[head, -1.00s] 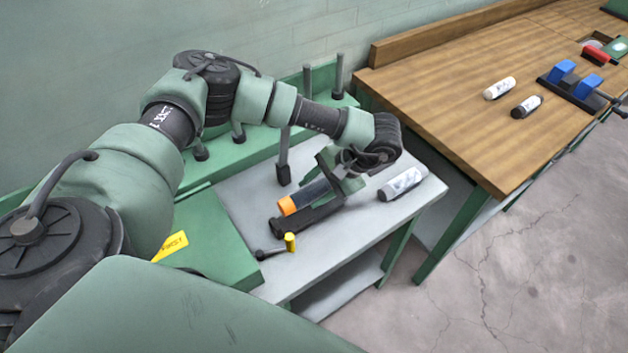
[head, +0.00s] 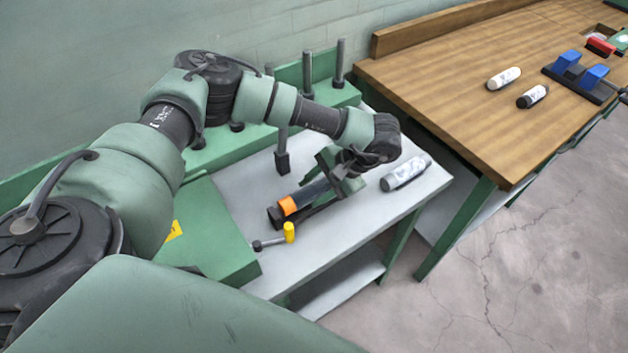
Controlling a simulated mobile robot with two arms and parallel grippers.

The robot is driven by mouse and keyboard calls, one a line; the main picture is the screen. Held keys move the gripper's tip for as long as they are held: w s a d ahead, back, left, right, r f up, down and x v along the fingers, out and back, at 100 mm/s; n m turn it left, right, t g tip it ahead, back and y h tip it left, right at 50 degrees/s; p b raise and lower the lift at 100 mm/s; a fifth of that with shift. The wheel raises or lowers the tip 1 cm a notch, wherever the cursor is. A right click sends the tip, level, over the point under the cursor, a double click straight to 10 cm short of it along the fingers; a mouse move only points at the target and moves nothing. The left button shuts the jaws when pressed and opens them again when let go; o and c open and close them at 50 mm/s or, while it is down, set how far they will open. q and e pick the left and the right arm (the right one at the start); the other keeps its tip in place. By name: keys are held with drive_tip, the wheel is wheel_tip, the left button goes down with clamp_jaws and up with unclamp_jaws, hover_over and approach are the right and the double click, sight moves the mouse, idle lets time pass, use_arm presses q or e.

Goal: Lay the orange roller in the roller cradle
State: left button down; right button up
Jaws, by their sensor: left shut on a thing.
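The orange roller (head: 313,192) is a dark cylinder with an orange band near its lower-left end. It lies low along the black roller cradle (head: 274,217) on the grey bench, with the cradle's near end just past the orange band. Whether it rests fully on the cradle I cannot tell. My left gripper (head: 334,178), with green fingers, is shut on the roller toward its upper-right end and hides that end and part of the cradle. My right gripper is not in view.
A grey-and-white roller (head: 406,173) lies right of my gripper. A yellow-knobbed lever (head: 289,232) stands near the cradle's near end. Dark posts (head: 282,161) rise behind. A wooden bench (head: 450,90) at right holds two small rollers and a blue-jawed fixture (head: 580,75).

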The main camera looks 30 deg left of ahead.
use_arm(q)
drive_tip(key=shift+s+f, duration=0.2)
drive_tip(key=shift+f, duration=0.1)
drive_tip(key=c, duration=0.7)
unclamp_jaws()
drive_tip(key=shift+s+f, duration=0.1)
drive_tip(key=shift+d, duration=0.15)
drive_tip(key=shift+w+d+r, duration=0.15)
drive_tip(key=shift+w+r, duration=0.05)
drive_tip(key=shift+r, duration=0.15)
drive_tip(key=b+v, duration=0.2)
drive_tip(key=v, duration=0.5)
drive_tip(key=shift+w+r, duration=0.2)
drive_tip(key=shift+r, duration=0.15)
